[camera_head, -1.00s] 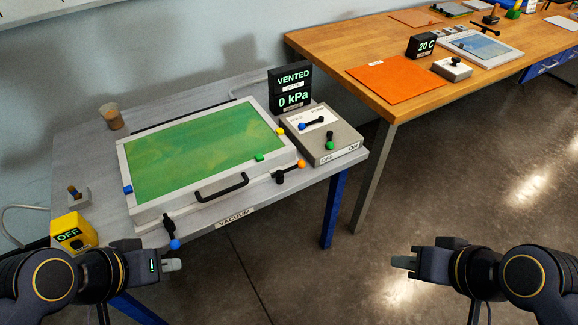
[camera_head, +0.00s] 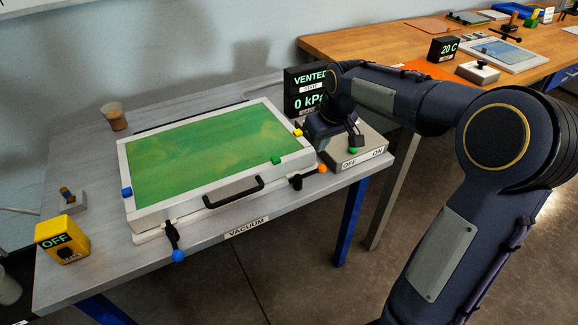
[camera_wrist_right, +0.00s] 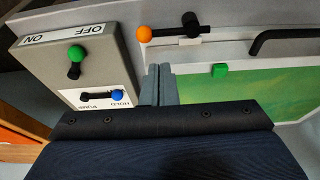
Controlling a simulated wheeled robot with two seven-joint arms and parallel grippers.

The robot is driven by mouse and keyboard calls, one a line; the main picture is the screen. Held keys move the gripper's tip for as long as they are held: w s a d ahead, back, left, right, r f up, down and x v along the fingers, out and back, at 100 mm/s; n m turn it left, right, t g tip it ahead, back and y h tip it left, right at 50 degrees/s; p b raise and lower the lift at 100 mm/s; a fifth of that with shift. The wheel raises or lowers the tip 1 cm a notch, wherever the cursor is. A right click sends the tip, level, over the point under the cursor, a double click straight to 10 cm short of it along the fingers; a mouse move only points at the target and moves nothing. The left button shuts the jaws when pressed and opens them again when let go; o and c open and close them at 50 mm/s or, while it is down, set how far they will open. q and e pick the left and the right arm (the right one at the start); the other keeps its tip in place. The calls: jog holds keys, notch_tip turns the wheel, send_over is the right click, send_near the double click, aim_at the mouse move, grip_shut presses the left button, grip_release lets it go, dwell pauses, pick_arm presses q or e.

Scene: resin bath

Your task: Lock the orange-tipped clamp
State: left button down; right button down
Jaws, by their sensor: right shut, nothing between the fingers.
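The orange-tipped clamp (camera_head: 309,174) is on the front right corner of the green-windowed box's frame, its black arm pointing right to the orange ball. In the right wrist view the orange-tipped clamp (camera_wrist_right: 170,32) shows near the top, ahead of the fingers. My right gripper (camera_head: 356,140) is over the valve panel, right of the box and apart from the clamp. In the wrist view its grey fingers (camera_wrist_right: 160,84) are together with nothing between them. My left gripper is not in view.
The grey valve panel (camera_head: 372,158), with a green-knobbed lever (camera_wrist_right: 75,60) and blue-knobbed lever (camera_wrist_right: 105,96), lies under my right gripper. A blue-tipped clamp (camera_head: 175,245) is at the box's front left. A black handle (camera_head: 233,192) juts from the box front.

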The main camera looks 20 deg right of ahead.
aim_at(309, 170)
jog(key=shift+w, duration=0.1)
jog(key=b+x, duration=0.1)
jog(key=x, duration=0.9)
dwell(0.5)
